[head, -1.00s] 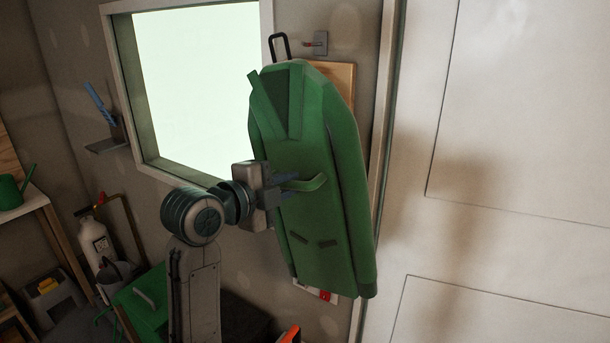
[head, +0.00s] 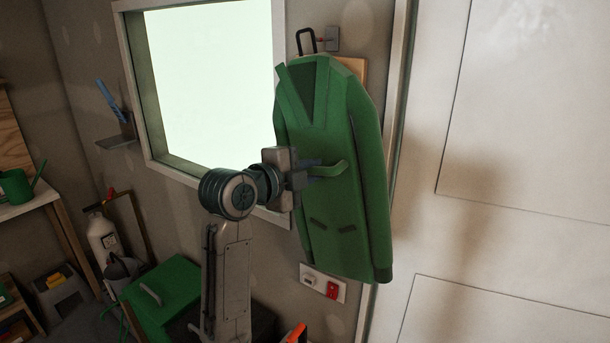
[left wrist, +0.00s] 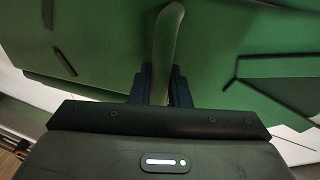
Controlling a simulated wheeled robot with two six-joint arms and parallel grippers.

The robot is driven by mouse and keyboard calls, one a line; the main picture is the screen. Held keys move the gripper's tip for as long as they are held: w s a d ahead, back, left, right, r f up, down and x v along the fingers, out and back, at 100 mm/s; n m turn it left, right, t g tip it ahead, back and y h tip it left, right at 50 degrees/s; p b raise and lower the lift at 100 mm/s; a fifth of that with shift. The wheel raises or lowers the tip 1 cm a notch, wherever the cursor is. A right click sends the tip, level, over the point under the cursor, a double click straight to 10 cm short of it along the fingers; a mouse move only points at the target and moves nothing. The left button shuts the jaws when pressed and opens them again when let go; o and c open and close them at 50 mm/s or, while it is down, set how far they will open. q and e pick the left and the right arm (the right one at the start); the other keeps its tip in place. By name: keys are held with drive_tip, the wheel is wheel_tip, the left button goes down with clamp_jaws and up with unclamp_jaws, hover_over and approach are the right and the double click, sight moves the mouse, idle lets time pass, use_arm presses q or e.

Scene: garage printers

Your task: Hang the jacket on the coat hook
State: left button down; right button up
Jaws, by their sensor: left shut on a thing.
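The green jacket (head: 335,205) hangs upright from my left gripper (head: 318,172), which is shut on a curved strap on the jacket's front. The strap (left wrist: 167,45) shows between the fingers in the left wrist view. A black loop (head: 306,41) stands up from the jacket's collar. The coat hook (head: 331,39) is a grey wall plate with a small reddish peg, just right of the loop. The loop and peg look close in the picture; I cannot tell whether they touch. My right gripper is out of view.
A window (head: 210,85) is left of the jacket and a white door (head: 490,230) is right.

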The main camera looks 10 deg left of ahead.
use_arm(q)
drive_tip(key=shift+a+r+b+x, duration=0.1)
drive_tip(key=shift+b+x, duration=0.1)
drive_tip(key=shift+x, duration=0.9)
drive_tip(key=shift+a+r+b+x, duration=0.1)
drive_tip(key=shift+r+b+x, duration=0.05)
drive_tip(key=shift+x, duration=0.9)
drive_tip(key=shift+w, duration=0.25)
